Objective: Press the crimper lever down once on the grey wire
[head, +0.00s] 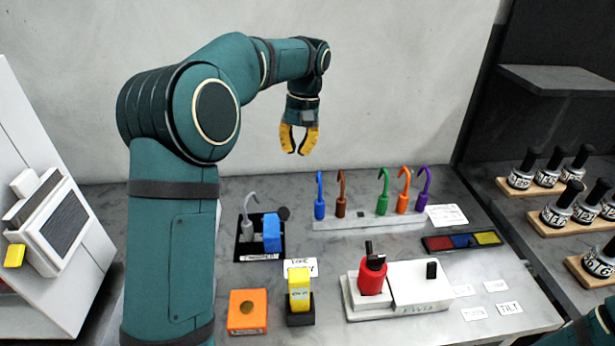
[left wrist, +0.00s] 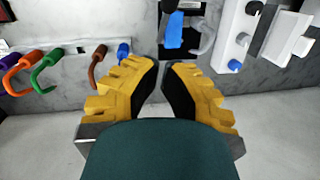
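The grey wire (head: 248,220) is a hooked piece standing in a black-based fixture (head: 243,252) left of the table's middle. A blue block (head: 271,232) stands beside it, with a dark round knob (head: 283,213) behind; I take this fixture as the crimper, but which part is its lever is unclear. In the left wrist view, the grey hook (left wrist: 207,36) and blue block (left wrist: 174,30) show at the top. My left gripper (head: 298,152) is high above the table's back, apart from the fixture. Its yellow fingers are separated and empty. My right gripper is out of view.
Blue, brown, green, orange and purple hooks stand in a grey rack (head: 330,223). In front are an orange block (head: 236,322), a yellow block (head: 299,290) and a white unit with a red cylinder (head: 371,278). A white cabinet (head: 75,290) stands left; bottles fill the right shelf.

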